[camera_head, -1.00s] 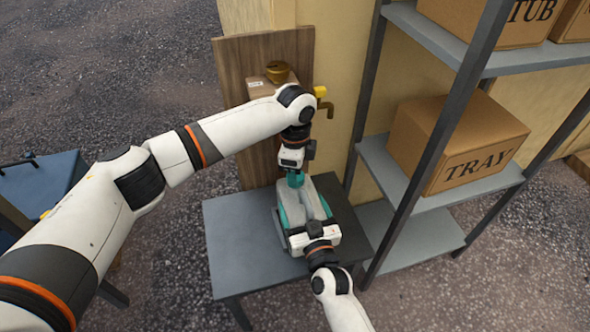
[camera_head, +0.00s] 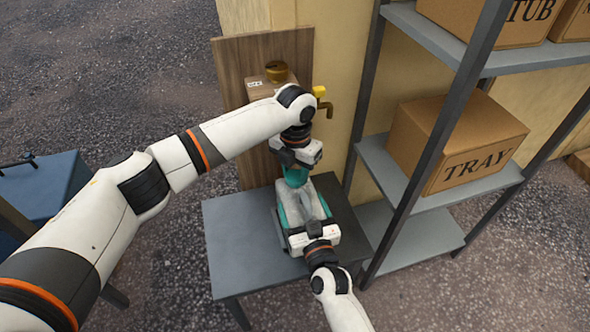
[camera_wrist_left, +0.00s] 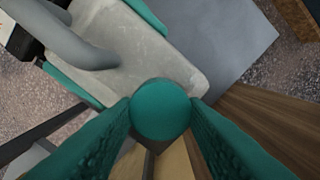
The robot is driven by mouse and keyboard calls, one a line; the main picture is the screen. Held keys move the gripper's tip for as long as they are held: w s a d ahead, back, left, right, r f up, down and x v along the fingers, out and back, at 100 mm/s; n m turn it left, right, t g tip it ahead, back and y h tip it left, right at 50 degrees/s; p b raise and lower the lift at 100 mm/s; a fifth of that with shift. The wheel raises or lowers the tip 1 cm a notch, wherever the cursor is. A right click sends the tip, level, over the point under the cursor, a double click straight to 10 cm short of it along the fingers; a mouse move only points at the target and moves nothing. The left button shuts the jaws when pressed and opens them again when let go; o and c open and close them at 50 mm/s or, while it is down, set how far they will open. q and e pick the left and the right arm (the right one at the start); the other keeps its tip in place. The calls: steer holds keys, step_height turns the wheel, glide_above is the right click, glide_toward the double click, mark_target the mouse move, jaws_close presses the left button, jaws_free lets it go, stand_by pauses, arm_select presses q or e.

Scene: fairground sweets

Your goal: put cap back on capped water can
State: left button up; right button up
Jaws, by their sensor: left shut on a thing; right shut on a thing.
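The water can (camera_head: 308,197) is a pale grey can with a curved handle, standing on a small grey table. My right gripper (camera_head: 304,211) is shut on the can, its teal fingers along both sides. My left gripper (camera_head: 295,178) points down at the can's far end and is shut on the round teal cap (camera_wrist_left: 160,109). The can also shows in the left wrist view (camera_wrist_left: 130,55), with the cap over its end near the wooden board. The can's mouth is hidden under the cap and fingers, so I cannot tell whether the cap is seated.
The grey table (camera_head: 235,240) has free room left of the can. A metal shelf (camera_head: 440,190) with a TRAY box (camera_head: 455,145) stands close at right.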

arm_select(q)
steer(key=shift+m, duration=0.5)
steer(key=o, duration=1)
steer(key=shift+r, duration=0.1)
steer(key=shift+r, duration=2.2)
steer(key=shift+c, duration=0.2)
